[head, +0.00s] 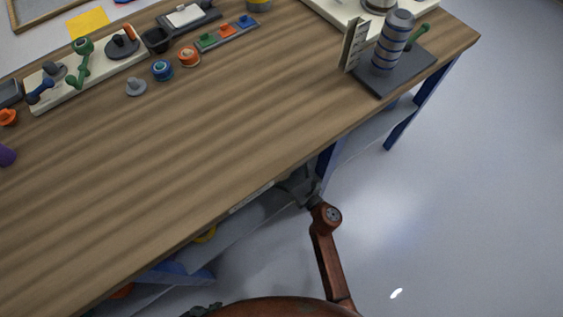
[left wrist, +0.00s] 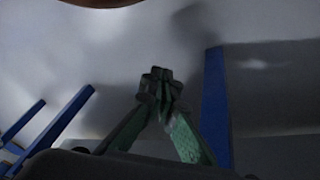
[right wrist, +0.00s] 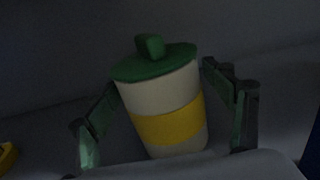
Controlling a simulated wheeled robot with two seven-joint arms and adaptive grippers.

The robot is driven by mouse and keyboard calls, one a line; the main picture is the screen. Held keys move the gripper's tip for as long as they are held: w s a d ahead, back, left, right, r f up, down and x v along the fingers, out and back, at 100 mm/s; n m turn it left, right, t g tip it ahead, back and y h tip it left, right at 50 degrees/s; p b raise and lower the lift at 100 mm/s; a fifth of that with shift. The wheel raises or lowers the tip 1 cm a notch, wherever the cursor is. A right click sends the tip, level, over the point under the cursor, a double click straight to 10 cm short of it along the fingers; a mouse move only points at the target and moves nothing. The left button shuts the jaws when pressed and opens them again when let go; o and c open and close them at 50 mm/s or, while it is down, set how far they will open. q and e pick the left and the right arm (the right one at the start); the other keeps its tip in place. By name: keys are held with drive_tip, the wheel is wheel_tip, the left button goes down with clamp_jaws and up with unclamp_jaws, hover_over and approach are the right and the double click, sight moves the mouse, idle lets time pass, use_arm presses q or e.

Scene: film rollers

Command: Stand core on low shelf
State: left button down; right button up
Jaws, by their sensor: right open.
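A white cylinder with a yellow band and a green knobbed cap (right wrist: 165,128), which looks like the core, stands in the right wrist view on a dark surface that looks like the low shelf (right wrist: 45,130). It leans slightly in that view; whether it really tilts I cannot tell. My right gripper (right wrist: 165,105) is open, with one finger on each side of it and gaps visible. In the head view my right arm reaches under the table edge, and the core is hidden there. My left gripper (left wrist: 160,88) is shut and empty; its tips show low in the head view (head: 205,309).
The low shelf (head: 240,228) shows below the wooden tabletop (head: 200,150), with blue legs (head: 425,95) at the right. A dark stand with a striped roller (head: 393,42) is at the tabletop's right end. Small parts lie at the back left. The tabletop's middle is clear.

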use_arm(q)
drive_tip(key=shift+r, duration=0.1)
use_arm(e)
drive_tip(key=shift+r, duration=0.15)
use_arm(q)
drive_tip(key=s+a+r+g+y+p, duration=0.1)
drive_tip(key=s+a+r+g+p, duration=0.1)
drive_tip(key=s+a+r+p, duration=0.1)
wheel_tip(320, 180, up, 3)
drive_tip(key=s+a, duration=0.1)
drive_tip(key=s, duration=0.1)
drive_tip(key=shift+s+a+g, duration=0.2)
drive_tip(key=shift+s+g, duration=0.1)
drive_tip(key=shift+g, duration=0.1)
use_arm(e)
drive_tip(key=v, duration=1.2)
use_arm(q)
drive_tip(key=shift+r, duration=0.1)
